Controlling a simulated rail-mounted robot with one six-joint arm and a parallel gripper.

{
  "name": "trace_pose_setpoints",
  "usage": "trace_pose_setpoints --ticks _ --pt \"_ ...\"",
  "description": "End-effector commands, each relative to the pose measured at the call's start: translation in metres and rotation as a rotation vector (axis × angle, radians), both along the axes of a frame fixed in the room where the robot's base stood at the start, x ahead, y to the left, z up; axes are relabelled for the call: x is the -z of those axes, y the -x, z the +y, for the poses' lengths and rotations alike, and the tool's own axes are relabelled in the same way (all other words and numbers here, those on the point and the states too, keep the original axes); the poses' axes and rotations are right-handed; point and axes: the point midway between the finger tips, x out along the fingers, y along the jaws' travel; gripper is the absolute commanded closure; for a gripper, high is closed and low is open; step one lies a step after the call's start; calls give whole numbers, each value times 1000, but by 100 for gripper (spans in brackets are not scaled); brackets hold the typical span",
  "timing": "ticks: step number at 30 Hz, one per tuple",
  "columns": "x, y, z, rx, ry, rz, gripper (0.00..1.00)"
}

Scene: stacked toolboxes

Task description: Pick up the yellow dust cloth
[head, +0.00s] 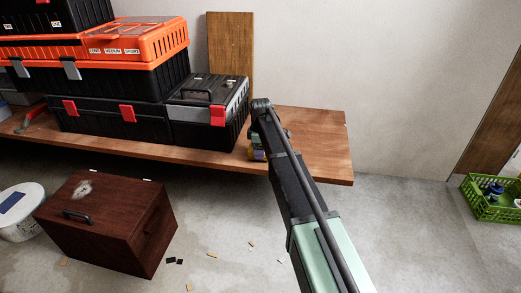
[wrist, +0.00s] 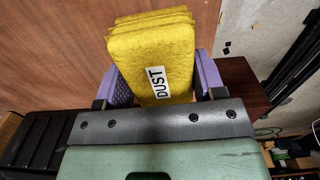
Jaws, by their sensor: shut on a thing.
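The yellow dust cloth (wrist: 150,42) is a thick folded stack with a white label reading DUST. In the wrist view it sits between the two purple finger pads of my gripper (wrist: 162,78), which press on its left and right sides. In the head view my gripper (head: 257,153) is small and partly hidden by my arm, by the front edge of the wooden shelf right of the black toolbox. I cannot tell whether the cloth touches the shelf.
A black toolbox with red latches (head: 208,110) stands just left of my gripper, beside stacked orange and black toolboxes (head: 95,55). The wooden shelf (head: 315,135) is bare to the right. A brown wooden box (head: 105,220) stands on the floor below. A green crate (head: 490,200) is far right.

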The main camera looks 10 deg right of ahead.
Motion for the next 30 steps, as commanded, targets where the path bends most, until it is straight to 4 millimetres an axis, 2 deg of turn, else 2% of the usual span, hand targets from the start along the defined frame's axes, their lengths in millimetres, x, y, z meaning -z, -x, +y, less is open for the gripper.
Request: trace_pose_setpoints --ticks 1,5,12,15,20,29,30 --pt "-16 0 0 0 0 0 60" --pt "-50 0 0 0 0 0 60" --pt "-139 0 0 0 0 0 60" --pt "-166 0 0 0 0 0 60" --pt "-187 0 0 0 0 0 60" --pt "-185 0 0 0 0 0 60" --pt "-185 0 0 0 0 0 41"
